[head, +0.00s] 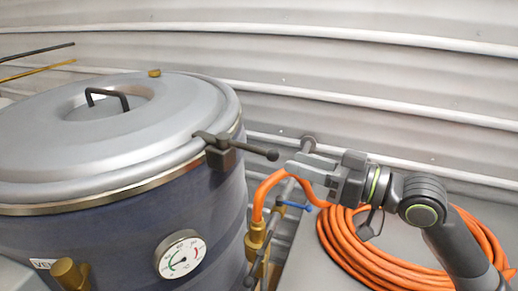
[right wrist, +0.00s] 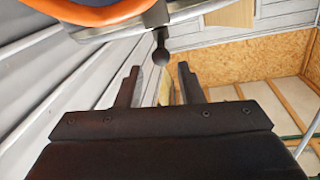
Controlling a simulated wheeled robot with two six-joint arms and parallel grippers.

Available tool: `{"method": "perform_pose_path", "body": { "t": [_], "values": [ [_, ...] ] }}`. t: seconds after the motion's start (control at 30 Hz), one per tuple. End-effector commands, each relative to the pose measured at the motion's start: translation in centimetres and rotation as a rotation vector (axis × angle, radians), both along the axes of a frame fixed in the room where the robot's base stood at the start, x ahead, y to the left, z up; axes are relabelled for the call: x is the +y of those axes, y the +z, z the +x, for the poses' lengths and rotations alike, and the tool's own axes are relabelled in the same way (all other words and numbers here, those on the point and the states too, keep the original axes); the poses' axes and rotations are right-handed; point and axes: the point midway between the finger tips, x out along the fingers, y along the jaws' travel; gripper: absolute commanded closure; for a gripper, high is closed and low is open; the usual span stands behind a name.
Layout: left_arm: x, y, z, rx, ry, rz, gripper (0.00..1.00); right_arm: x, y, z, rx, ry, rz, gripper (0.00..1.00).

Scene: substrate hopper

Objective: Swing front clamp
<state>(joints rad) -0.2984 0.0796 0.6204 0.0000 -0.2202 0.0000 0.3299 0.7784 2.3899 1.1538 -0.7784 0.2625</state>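The front clamp (head: 221,150) is a dark bracket on the rim of the grey lid (head: 110,125). Its lever sticks out to the right and ends in a round black knob (head: 272,155). My right gripper (head: 294,163) is just right of this knob, its fingers pointing at it. In the right wrist view the fingers (right wrist: 159,68) are apart with nothing between them. A dark ball-ended lever (right wrist: 161,50) shows just beyond the fingertips there, in line with the gap. I cannot tell whether a finger touches it. My left gripper is not in view.
An orange hose (head: 262,192) loops up close under my right gripper from a brass fitting (head: 255,240). A blue-handled valve (head: 294,205) is beside it. A coil of orange hose (head: 345,250) lies below my right arm. A dial gauge (head: 181,254) is on the blue vessel (head: 110,245).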

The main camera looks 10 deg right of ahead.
Motion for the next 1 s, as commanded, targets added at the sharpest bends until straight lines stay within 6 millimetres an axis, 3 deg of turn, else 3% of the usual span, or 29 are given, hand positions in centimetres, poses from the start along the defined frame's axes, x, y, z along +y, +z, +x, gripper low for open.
{"method": "perform_pose_path", "body": {
  "t": [1.0],
  "values": [
    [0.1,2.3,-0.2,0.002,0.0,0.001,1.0,6.7,0.1,6.0,0.003,0.002,0.002,0.66]
  ]
}}
